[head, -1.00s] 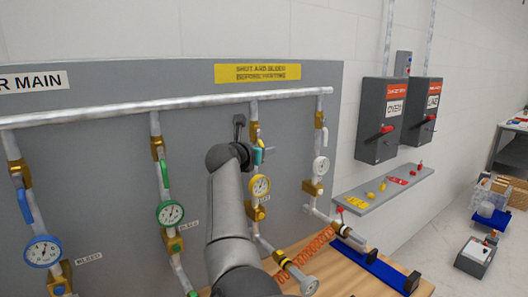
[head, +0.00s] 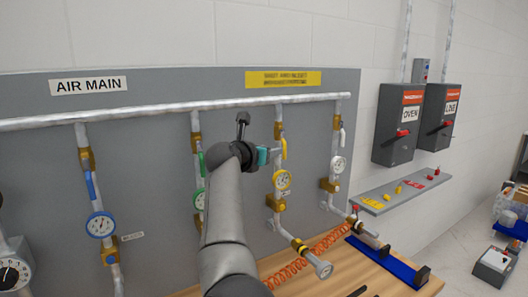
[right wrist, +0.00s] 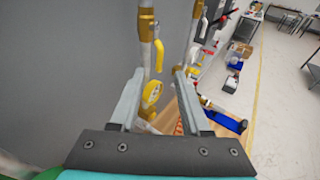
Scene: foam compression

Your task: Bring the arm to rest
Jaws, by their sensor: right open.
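My right arm reaches up through the middle of the head view, and my right gripper (head: 264,156) is just left of the yellow valve handle (head: 284,148). In the right wrist view, the two fingers of this gripper (right wrist: 159,72) are apart with nothing held between them. The yellow handle (right wrist: 159,55) and the yellow gauge (right wrist: 152,94) show beyond the fingers. The yellow gauge also shows in the head view (head: 282,180), right of the arm. The arm hides part of the green gauge (head: 198,198). My left gripper is not in view.
A grey panel (head: 150,160) carries vertical pipes, a blue gauge (head: 100,225) and a white gauge (head: 338,164). A wooden bench (head: 335,280) with an orange coiled hose (head: 290,270) lies below. A shelf (head: 400,192) and switch boxes (head: 400,125) are at the right.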

